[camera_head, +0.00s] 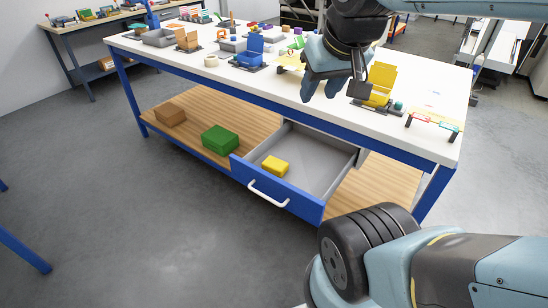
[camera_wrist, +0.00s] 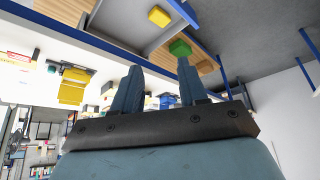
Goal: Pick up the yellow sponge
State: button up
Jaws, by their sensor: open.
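The yellow sponge (camera_head: 275,166) is a small yellow block lying inside the open grey drawer (camera_head: 318,158) of the workbench. It also shows in the wrist view (camera_wrist: 159,16), near the top, beyond my fingertips and apart from them. My gripper (camera_head: 318,97) is above the tabletop near its front edge, higher than the drawer and to the right of the sponge in the head view. In the wrist view my gripper (camera_wrist: 157,65) has its two fingers apart with nothing between them.
The drawer has a blue front with a white handle (camera_head: 268,193). A green box (camera_head: 220,139) and a brown box (camera_head: 170,114) sit on the wooden lower shelf. The white tabletop (camera_head: 285,93) holds trays, a yellow holder (camera_head: 381,82) and small parts. The floor before the bench is clear.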

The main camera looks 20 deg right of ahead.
jog(key=o, duration=0.3)
jog(key=shift+w, duration=0.2)
jog(key=o, duration=0.7)
jog(key=shift+n+g+h, duration=0.3)
jog(key=shift+n+g, duration=0.4)
jog(key=shift+n, duration=0.2)
jog(key=w+f, duration=0.1)
jog(key=w, duration=0.1)
jog(key=w+f, duration=0.1)
jog(key=w, duration=0.2)
jog(key=w+f, duration=0.1)
jog(key=w, duration=0.2)
jog(key=shift+w+d, duration=0.15)
jog(key=shift+d, duration=0.25)
jog(key=shift+c, duration=0.2)
jog(key=n+g, duration=0.4)
jog(key=n, duration=0.2)
send_over(275, 163)
notch_tip(275, 163, down, 27)
notch_tip(275, 163, down, 7)
jog(key=shift+a+f, duration=0.1)
jog(key=shift+f, duration=3.45)
